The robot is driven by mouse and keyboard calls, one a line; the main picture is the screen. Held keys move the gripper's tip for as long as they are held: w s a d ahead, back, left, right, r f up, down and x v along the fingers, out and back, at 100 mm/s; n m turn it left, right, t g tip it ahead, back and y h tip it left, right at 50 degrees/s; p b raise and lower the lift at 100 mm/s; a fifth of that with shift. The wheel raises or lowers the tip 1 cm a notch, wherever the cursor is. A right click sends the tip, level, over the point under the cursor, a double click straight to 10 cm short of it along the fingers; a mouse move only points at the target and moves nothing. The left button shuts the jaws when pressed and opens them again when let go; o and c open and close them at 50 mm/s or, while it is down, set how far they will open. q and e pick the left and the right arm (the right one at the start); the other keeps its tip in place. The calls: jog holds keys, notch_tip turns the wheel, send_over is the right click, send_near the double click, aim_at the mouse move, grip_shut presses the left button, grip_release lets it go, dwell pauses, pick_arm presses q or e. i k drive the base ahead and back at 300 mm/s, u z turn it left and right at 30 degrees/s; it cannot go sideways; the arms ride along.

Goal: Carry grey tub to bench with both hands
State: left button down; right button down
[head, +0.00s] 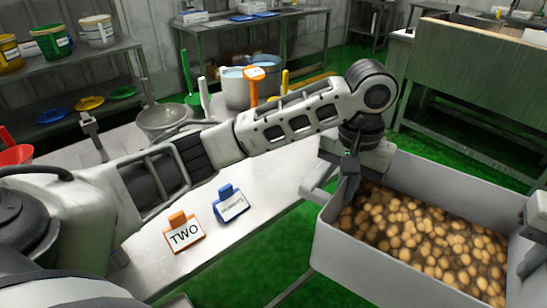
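The grey tub (372,266) is at the lower right, filled with many small round yellow-brown pieces (425,240) like potatoes. Green floor shows beside it, and what is under it is out of view. My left arm crosses the picture, and my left gripper (349,168) is at the tub's left wall near the back corner, with dark fingers at the rim. It appears shut on the wall; the fingertips are partly hidden. My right gripper (537,218) is at the tub's right wall, cut off by the picture edge. The light-topped bench (262,190) is left of the tub.
On the bench stand an orange "TWO" sign (184,233), a blue sign (231,204), a grey bowl (164,118) and pale buckets (236,90). The bench's front right is clear. A shelf with colored buckets (52,42) is behind left; a metal-sided table (470,75) is behind right.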

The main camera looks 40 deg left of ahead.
aim_at(304, 150)
jog(key=i, duration=1.85)
jog(key=u, duration=2.1)
